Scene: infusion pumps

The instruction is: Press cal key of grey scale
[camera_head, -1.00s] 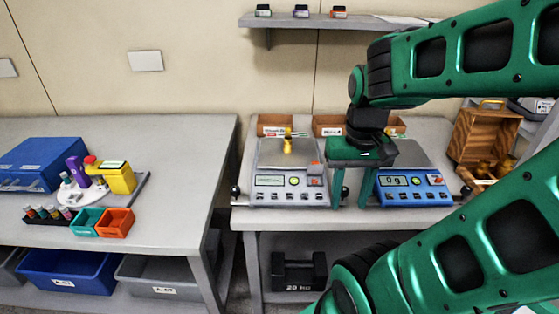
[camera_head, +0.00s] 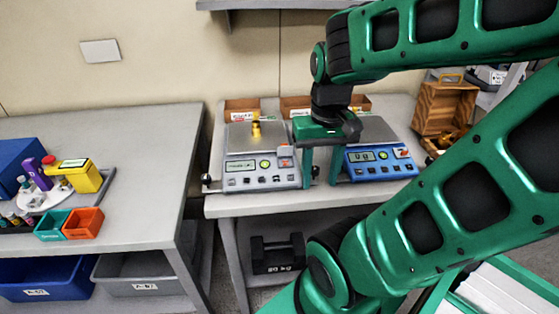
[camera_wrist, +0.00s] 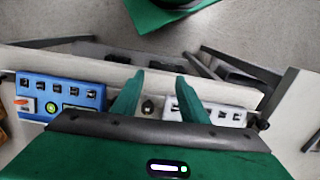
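The grey scale (camera_head: 262,173) stands on the right-hand bench, with a brass weight (camera_head: 256,129) on its pan. Its front has a lit display (camera_head: 240,166), a round green-yellow key, an orange part and several small keys; their labels are too small to read. My gripper (camera_head: 320,183) points down just right of the grey scale, between it and the blue scale (camera_head: 380,161). Its two fingers are apart with nothing between them. In the wrist view, my gripper (camera_wrist: 158,78) shows the grey scale (camera_wrist: 228,115) behind and right of its right finger, which hides part of its front.
The blue scale also shows in the wrist view (camera_wrist: 62,95). A wooden box (camera_head: 444,108) stands at the back right, and cardboard bins (camera_head: 241,107) line the wall. The left bench (camera_head: 150,150) has free room.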

